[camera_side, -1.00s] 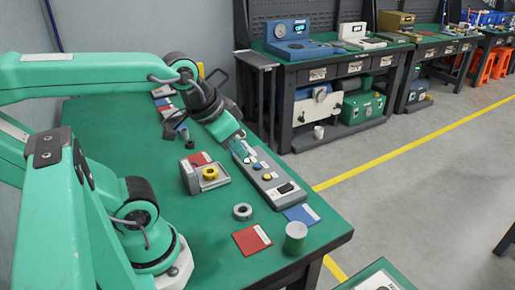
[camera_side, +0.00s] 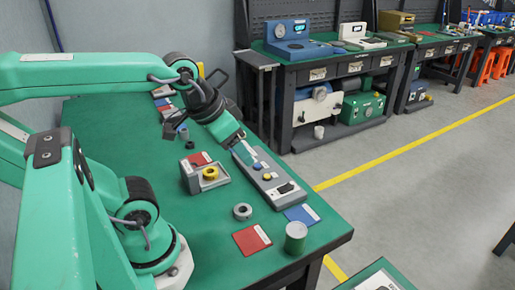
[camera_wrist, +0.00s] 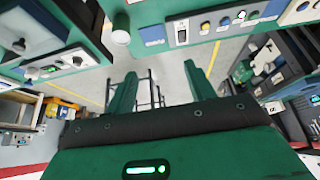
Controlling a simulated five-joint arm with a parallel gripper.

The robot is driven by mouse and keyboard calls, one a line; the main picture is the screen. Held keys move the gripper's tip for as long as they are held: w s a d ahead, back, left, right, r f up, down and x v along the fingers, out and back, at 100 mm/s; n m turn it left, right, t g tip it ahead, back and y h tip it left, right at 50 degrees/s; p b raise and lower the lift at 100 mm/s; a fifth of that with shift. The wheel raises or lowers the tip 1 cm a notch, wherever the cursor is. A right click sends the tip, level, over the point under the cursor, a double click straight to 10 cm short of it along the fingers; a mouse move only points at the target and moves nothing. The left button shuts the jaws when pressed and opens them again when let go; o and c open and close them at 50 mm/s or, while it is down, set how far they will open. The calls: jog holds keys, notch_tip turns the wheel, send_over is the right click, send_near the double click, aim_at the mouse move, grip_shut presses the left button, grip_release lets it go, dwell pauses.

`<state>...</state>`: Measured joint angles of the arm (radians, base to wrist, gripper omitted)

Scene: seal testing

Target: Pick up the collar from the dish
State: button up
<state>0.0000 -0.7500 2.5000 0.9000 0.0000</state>
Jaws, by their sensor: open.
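A yellow ring, which looks like the collar (camera_side: 210,173), lies in a small open grey holder, the likely dish (camera_side: 196,186), on the green bench. A plain grey ring (camera_side: 242,211) lies on the bench nearer the camera. My gripper (camera_side: 243,148) is above the grey control panel, up and to the right of the yellow ring and apart from it. In the wrist view my gripper (camera_wrist: 160,88) shows two green fingers spread apart with nothing between them. The yellow ring cannot be made out in the wrist view.
The long grey control panel (camera_side: 268,178) with buttons lies right of the holder. A red card (camera_side: 251,239), a blue card (camera_side: 300,214) and a grey-green cylinder (camera_side: 295,238) are near the bench's front corner. A small dark part (camera_side: 189,144) stands behind the holder. Left of the grey ring is clear.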

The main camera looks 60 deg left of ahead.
jog(key=n+g, duration=0.5)
send_over(207, 175)
jog(key=w+a, duration=0.1)
jog(key=w, duration=0.1)
notch_tip(207, 175, down, 15)
jog(key=shift+s+a+f+g, duration=0.25)
jog(key=shift+s+a+g, duration=0.1)
jog(key=shift+a, duration=0.1)
jog(key=shift+f, duration=0.1)
jog(key=shift+f, duration=1.2)
